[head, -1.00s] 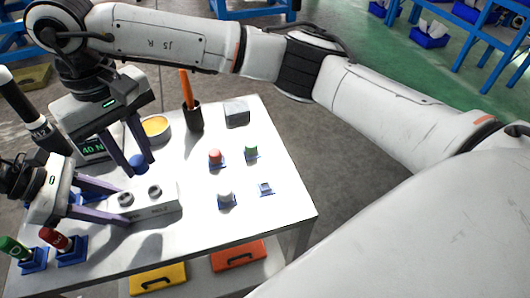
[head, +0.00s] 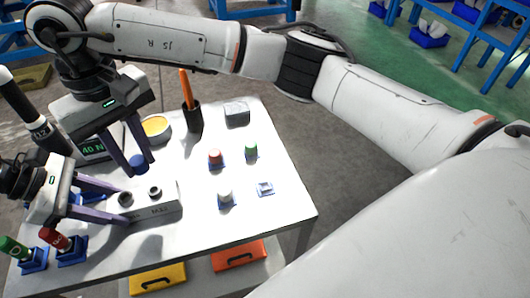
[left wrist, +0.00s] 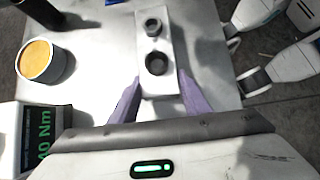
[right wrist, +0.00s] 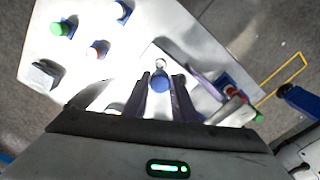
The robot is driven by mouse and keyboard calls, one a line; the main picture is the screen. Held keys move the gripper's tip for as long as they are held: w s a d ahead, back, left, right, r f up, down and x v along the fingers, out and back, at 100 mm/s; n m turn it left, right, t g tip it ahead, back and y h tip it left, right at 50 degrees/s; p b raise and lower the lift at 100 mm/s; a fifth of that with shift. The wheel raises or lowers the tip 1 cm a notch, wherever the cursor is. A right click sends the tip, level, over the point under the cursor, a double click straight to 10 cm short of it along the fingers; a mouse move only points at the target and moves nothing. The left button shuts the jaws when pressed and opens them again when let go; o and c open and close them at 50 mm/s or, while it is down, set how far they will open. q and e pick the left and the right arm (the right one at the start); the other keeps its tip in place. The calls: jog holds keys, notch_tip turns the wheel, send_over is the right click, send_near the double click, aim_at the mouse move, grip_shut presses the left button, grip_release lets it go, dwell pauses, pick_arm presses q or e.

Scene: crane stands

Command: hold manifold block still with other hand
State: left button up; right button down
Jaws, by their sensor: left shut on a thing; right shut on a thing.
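The manifold block (head: 160,210) is a pale grey bar with two dark-rimmed round ports on top, lying on the white table. My left gripper (head: 112,203) is shut on the block's left end, one finger on each long side; the left wrist view shows the block (left wrist: 172,83) between the fingers. My right gripper (head: 138,170) is shut on a blue cap (head: 137,160), held beside the block's far side. The cap also shows between the fingertips in the right wrist view (right wrist: 160,84).
A yellow-topped tin (head: 155,128), black cup (head: 194,117), grey box (head: 237,112) and 40 Nm display (head: 93,149) stand behind. Red (head: 55,238) and green-capped (head: 12,247) items stand front left.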

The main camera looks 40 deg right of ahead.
aim_at(144, 173)
jog(key=shift+f, duration=0.1)
jog(key=shift+f, duration=2.3)
jog(key=shift+f, duration=0.85)
jog(key=m, duration=0.4)
jog(key=shift+m, duration=0.6)
jog(key=m, duration=0.3)
jog(key=shift+m, duration=1.1)
